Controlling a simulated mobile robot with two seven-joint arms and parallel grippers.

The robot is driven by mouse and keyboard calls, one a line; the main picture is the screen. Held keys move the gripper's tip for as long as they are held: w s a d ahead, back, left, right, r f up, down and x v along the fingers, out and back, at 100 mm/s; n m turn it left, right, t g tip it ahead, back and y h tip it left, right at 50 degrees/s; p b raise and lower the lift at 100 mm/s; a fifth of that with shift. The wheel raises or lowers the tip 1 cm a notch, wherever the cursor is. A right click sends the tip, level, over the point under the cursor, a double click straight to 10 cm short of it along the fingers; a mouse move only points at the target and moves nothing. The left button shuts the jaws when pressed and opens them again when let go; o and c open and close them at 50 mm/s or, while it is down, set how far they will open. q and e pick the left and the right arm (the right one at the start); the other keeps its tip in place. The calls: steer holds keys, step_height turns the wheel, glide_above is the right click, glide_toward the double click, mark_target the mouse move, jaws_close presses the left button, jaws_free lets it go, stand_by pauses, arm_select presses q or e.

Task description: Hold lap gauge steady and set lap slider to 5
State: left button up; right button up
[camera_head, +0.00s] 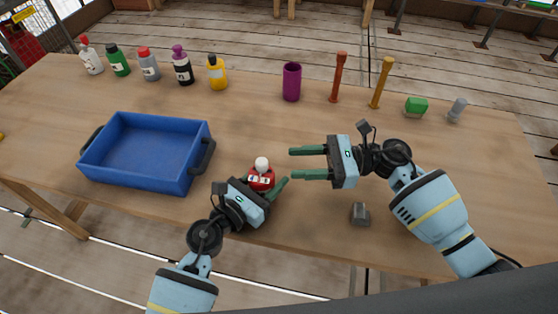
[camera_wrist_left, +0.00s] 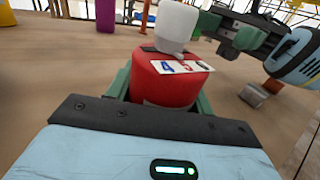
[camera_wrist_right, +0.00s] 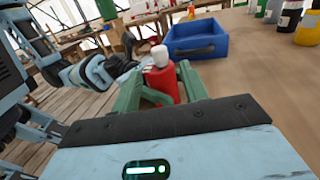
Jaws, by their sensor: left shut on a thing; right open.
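The lap gauge (camera_head: 262,177) is a red body on the table, with a white label of printed digits and a white rounded slider knob (camera_head: 261,163) on top. In the left wrist view the red gauge (camera_wrist_left: 165,85) sits between my left fingers, and the label shows a blue 4 and a red 5; the white knob (camera_wrist_left: 176,25) rises behind the label. My left gripper (camera_head: 271,186) is shut on the gauge body. My right gripper (camera_head: 291,163) is open and empty, to the right of the gauge, its fingers pointing at it. The gauge also shows in the right wrist view (camera_wrist_right: 162,84).
A blue tray (camera_head: 205,130) stands left of the gauge. Several bottles (camera_head: 182,68) line the back left. A purple cup (camera_head: 291,82), two upright posts (camera_head: 339,78), a green block (camera_head: 416,107) and a small grey object (camera_head: 457,110) stand behind. A grey block (camera_head: 360,214) sits near the front edge.

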steer(key=d, duration=0.3)
steer(key=shift+s+d, duration=0.1)
steer(key=shift+d, duration=0.05)
arm_select(q)
steer(key=o, duration=1.1)
steer(key=v, duration=1.2)
